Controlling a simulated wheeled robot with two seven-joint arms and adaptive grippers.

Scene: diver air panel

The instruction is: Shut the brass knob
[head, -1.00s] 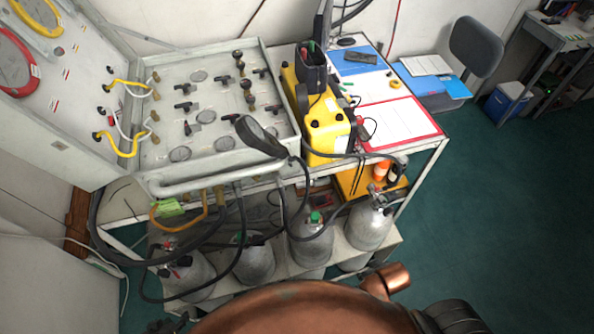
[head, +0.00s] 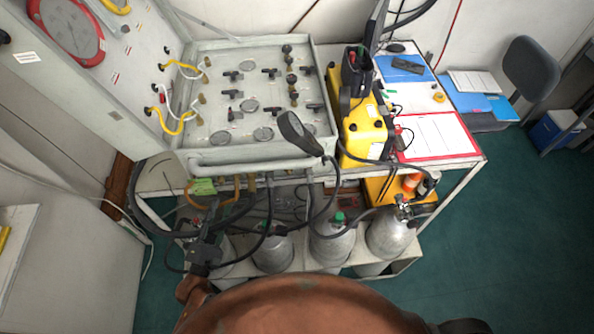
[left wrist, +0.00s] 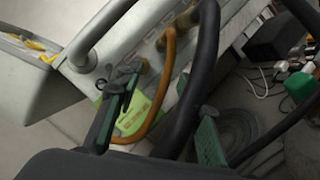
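I cannot tell for sure which part is the brass knob. Small brass-coloured fittings (head: 251,183) show under the front edge of the grey air panel (head: 252,155), near an orange hose. In the left wrist view a brass-coloured fitting (left wrist: 186,19) sits at the top, partly behind a thick black hose. More brass fittings (head: 203,98) stand on the panel's left side. My left gripper (head: 207,228) is below the panel's front left corner. In the left wrist view its fingers (left wrist: 168,97) are wide apart, with hoses behind and between them. I see no fitting gripped. My right gripper is not in view.
The panel's front rail (head: 255,163) runs above my left gripper. Black hoses (head: 143,212), an orange hose (left wrist: 167,85) and a green tag (left wrist: 137,110) hang close by. Several grey cylinders (head: 332,243) stand below. A yellow case (head: 362,130) is right of the panel.

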